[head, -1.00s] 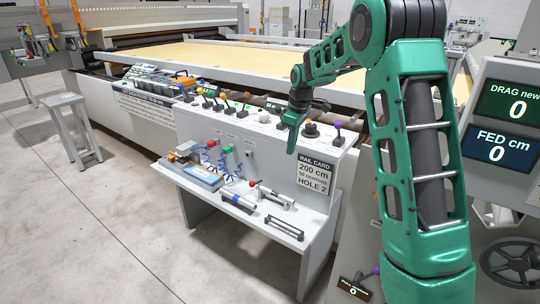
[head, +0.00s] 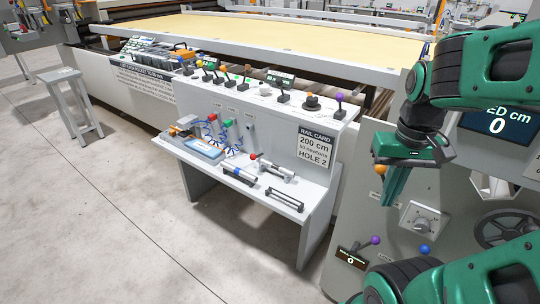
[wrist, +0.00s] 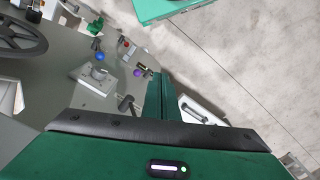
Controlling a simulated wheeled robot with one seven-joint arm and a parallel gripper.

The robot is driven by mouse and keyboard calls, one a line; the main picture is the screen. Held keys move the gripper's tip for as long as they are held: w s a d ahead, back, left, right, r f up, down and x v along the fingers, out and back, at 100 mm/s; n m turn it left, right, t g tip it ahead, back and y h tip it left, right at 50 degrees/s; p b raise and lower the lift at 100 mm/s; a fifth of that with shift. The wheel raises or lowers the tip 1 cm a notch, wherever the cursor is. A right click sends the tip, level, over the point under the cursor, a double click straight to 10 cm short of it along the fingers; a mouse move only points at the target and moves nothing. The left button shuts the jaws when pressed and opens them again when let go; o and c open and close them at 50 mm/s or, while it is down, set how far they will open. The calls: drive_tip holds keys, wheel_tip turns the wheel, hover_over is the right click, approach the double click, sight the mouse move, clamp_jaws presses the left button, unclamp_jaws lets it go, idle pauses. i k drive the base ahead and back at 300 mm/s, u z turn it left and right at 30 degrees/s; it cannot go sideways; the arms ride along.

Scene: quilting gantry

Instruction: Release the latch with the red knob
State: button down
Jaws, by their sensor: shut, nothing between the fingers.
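My gripper (head: 395,190) is at the right of the head view, fingers together and pointing down, in front of the grey side panel (head: 455,205). In the wrist view its shut fingers (wrist: 160,95) hold nothing. The wrist view shows a small red spot (wrist: 126,43) on that panel, apart from the fingers; I cannot tell whether it is the latch's red knob. In the head view, one red knob (head: 213,117) is on the console's front and another (head: 253,157) is at the end of a cylinder on the shelf. No latch is clearly recognisable.
The side panel carries an orange knob (head: 380,169), a grey dial (head: 422,222), a purple knob (head: 375,240), a blue knob (head: 425,249) and a handwheel (head: 508,230). The console's shelf (head: 290,208) juts out to the left. A stool (head: 62,76) stands far left on open floor.

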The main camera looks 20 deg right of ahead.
sight(252, 156)
drive_tip(key=u, duration=0.35)
drive_tip(key=k, duration=0.95)
drive_tip(key=z, duration=0.3)
drive_tip(key=i, duration=1.5)
